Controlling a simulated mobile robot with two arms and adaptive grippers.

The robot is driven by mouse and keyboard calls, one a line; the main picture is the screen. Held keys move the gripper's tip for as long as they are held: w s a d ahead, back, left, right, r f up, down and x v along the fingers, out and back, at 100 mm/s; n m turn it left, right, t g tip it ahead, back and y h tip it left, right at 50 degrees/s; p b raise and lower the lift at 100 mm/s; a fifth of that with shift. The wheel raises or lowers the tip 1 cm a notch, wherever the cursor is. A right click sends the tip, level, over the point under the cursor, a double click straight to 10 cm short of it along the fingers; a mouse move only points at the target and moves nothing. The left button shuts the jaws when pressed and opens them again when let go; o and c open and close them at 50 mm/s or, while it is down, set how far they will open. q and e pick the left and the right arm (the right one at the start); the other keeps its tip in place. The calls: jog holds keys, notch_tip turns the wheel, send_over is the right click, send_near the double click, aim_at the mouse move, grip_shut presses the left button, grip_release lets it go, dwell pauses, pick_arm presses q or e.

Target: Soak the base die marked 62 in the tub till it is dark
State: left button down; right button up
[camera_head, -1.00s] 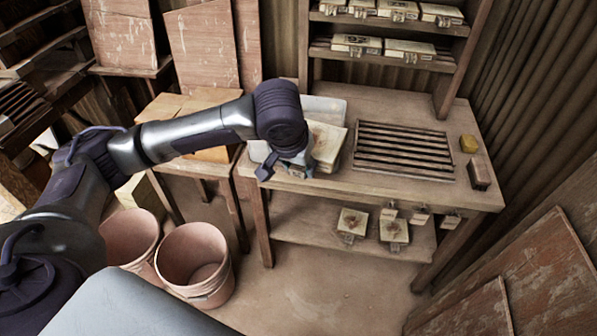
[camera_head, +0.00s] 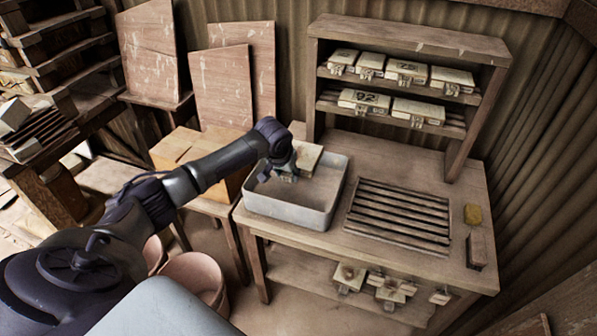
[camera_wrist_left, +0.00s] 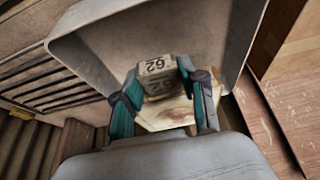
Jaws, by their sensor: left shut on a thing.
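The base die marked 62 (camera_wrist_left: 156,69) is in my left gripper, whose fingers (camera_wrist_left: 164,100) close on its numbered block from both sides. The die's broad plate is pale cream, and its number reads upside down in the left wrist view. In the head view my left gripper (camera_head: 284,174) is over the grey tub (camera_head: 290,212), with the pale die (camera_head: 308,156) tilted at the tub's back part. I cannot tell whether the die touches the water or the tub's floor. My right gripper is not in view.
A slatted rack (camera_head: 400,214) lies right of the tub on the bench (camera_head: 380,160). A shelf (camera_head: 400,38) behind holds several dies, one marked 92 (camera_head: 364,100). More dies sit below the bench.

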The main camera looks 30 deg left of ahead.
pick_arm(q)
jog(key=shift+s+a+f+b, duration=0.1)
jog(key=shift+s+f+b, duration=0.05)
jog(key=shift+f+b, duration=0.5)
notch_tip(320, 180, down, 3)
jog(key=b, duration=0.3)
jog(key=shift+r, duration=0.2)
jog(key=shift+f+b, duration=1.9)
jog(key=shift+f, duration=2.8)
dwell(2.0)
